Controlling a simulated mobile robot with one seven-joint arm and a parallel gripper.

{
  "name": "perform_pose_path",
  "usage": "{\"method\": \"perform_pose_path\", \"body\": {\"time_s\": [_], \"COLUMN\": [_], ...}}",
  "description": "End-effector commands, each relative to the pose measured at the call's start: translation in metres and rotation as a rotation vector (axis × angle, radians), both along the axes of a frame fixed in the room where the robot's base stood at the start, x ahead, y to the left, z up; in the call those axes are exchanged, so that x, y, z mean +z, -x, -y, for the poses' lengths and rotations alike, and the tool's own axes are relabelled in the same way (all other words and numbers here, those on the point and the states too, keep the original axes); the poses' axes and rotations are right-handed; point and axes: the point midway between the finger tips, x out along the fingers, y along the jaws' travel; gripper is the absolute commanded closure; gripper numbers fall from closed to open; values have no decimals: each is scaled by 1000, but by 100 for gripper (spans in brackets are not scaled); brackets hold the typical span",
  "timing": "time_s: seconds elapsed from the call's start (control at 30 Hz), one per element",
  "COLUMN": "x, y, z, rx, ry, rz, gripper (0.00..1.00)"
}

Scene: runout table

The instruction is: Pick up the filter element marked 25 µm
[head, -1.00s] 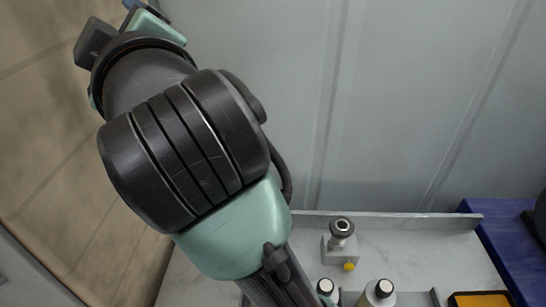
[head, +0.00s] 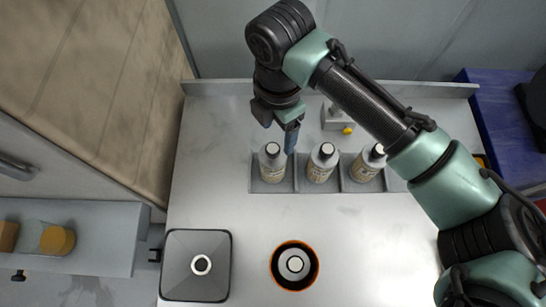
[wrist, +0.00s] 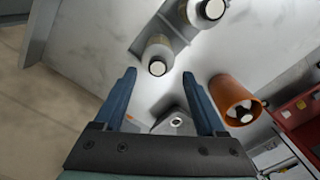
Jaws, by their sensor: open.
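Three pale cylinders with brown-printed labels and dark-centred round tops stand upright in a grey rack (head: 300,187): the left cylinder (head: 271,165), the middle cylinder (head: 320,165) and the right cylinder (head: 366,166). They look like the filter elements, but the markings are too small to read, so I cannot tell which is 25 µm. My gripper (head: 284,140) is open and empty, just behind and above the left and middle cylinders. In the wrist view, my open blue fingers (wrist: 160,76) point toward the rack, with one cylinder (wrist: 158,55) beyond the fingertips and another (wrist: 203,14) farther off.
An orange-rimmed round cup (head: 275,268) with a white-topped piece inside stands front centre. A grey square block (head: 180,265) with a white ring is front left. A small fixture with a yellow knob (head: 348,130) stands behind the rack. The table (head: 390,240) is clear front right.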

Motion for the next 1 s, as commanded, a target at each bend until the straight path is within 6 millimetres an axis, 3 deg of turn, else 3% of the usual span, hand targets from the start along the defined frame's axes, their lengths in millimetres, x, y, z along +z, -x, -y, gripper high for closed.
{"method": "perform_pose_path", "body": {"time_s": [0.27,0.5,0.8,0.87,1.0], "x": [-21,-56,-64,-64,-64], "y": [2,3,3,3,3], "z": [-3,-7,-7,-7,-7], "rx": [0,0,1,1,0], "ry": [-1,-1,0,0,-1], "rz": [-1,1,2,2,3], "gripper": [27,27,27,34,59]}}
